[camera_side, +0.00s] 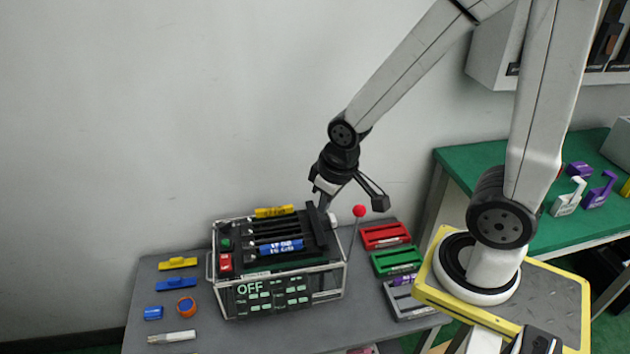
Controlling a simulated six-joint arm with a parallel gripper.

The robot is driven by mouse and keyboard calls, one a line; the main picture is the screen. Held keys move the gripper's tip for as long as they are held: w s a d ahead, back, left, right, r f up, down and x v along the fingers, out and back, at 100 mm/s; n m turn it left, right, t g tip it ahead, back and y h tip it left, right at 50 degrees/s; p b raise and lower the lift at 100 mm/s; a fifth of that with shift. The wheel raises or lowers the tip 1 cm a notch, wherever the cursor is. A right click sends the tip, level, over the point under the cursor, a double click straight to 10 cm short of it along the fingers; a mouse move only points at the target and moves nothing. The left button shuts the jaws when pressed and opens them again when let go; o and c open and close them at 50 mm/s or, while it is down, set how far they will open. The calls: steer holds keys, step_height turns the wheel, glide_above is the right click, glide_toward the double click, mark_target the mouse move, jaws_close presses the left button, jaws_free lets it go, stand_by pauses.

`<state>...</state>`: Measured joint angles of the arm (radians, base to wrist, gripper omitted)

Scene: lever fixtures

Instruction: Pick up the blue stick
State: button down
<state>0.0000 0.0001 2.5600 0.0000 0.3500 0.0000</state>
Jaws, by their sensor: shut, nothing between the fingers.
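The blue stick (280,247), with pale lettering, lies across the black top of the framed device (275,298). My gripper (326,206) points down over the device's back right corner. It is shut and empty, above and to the right of the blue stick and apart from it. The fingertips are small and partly hard to make out against the device. A second, plainer blue bar (176,284) lies on the grey table left of the device.
A yellow stick (273,211) lies at the back of the device top. A red-balled lever (359,211) rises at its right. Red (385,235) and green (397,260) trays stand right of it.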

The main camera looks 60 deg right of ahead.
steer(key=c, duration=1.3)
jaws_free()
steer(key=o, duration=0.8)
steer(key=shift+w, duration=0.1)
steer(key=n+g, duration=0.3)
steer(key=n, duration=0.6)
glide_above(280, 244)
steer(key=f, duration=1.6)
steer(key=shift+s+f, duration=0.2)
steer(key=shift+w+f, duration=0.1)
steer(key=shift+f, duration=0.15)
steer(key=shift+f, duration=0.1)
